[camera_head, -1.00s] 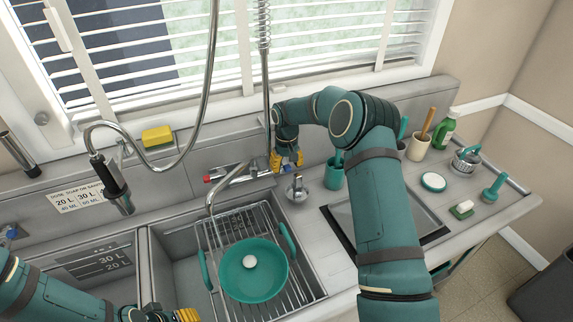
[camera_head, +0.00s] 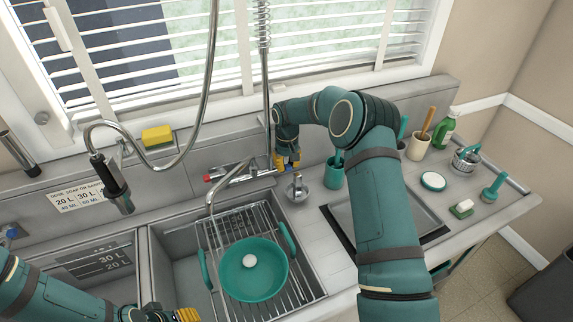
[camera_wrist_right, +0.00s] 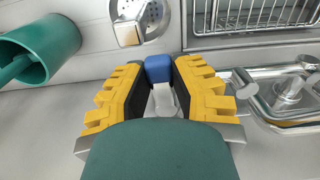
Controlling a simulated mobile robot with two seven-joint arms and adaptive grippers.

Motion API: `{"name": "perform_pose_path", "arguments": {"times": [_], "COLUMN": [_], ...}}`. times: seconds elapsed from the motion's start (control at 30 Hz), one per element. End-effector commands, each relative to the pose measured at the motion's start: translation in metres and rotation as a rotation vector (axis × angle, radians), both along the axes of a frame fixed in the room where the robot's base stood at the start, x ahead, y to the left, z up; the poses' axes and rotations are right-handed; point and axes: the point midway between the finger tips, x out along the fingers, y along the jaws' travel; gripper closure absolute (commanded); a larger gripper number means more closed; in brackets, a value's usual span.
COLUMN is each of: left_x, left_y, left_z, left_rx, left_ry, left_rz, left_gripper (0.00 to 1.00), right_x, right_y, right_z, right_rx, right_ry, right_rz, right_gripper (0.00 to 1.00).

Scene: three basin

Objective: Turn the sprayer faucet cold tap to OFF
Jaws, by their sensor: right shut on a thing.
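The sprayer faucet (camera_head: 232,174) is mounted on the back wall of the sink, with a red tap at its left end. Its cold tap (camera_wrist_right: 158,67) has a blue end and a pale metal lever, seen between my yellow fingers in the right wrist view. My right gripper (camera_head: 287,163) is at the right end of the faucet, shut on the cold tap; the fingers mostly hide the tap in the head view. My left gripper (camera_head: 172,315) is at the bottom edge, cut off, so its jaws cannot be judged.
A teal pan (camera_head: 253,272) with a white ball sits on a wire rack in the sink. A metal strainer (camera_head: 296,188) and a teal cup (camera_head: 334,172) stand near my right gripper. The hanging sprayer (camera_head: 112,183) is at left.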

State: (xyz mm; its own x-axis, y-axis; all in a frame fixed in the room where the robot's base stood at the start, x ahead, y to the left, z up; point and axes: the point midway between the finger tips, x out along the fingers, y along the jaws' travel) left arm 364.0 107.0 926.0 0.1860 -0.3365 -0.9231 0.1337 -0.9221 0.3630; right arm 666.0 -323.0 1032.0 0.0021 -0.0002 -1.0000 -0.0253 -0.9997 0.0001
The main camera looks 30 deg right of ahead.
Motion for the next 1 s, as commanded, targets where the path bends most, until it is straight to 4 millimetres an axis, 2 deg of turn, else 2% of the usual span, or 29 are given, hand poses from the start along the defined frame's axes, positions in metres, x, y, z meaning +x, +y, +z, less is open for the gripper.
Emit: {"name": "perform_pose_path", "arguments": {"times": [0.27,1.0], "left_x": [0.000,-0.001], "left_y": [0.000,0.000], "left_z": [-0.007,-0.017], "left_rx": [0.000,0.001], "left_ry": [-0.001,-0.001], "left_rz": [0.001,0.004], "left_gripper": [0.53,0.53], "right_x": [0.000,0.014], "right_y": [-0.008,-0.035], "right_z": [-0.003,-0.003], "right_rx": [0.001,0.000], "right_ry": [0.004,0.003], "right_rz": [0.159,0.855], "right_gripper": [1.00,1.00]}}
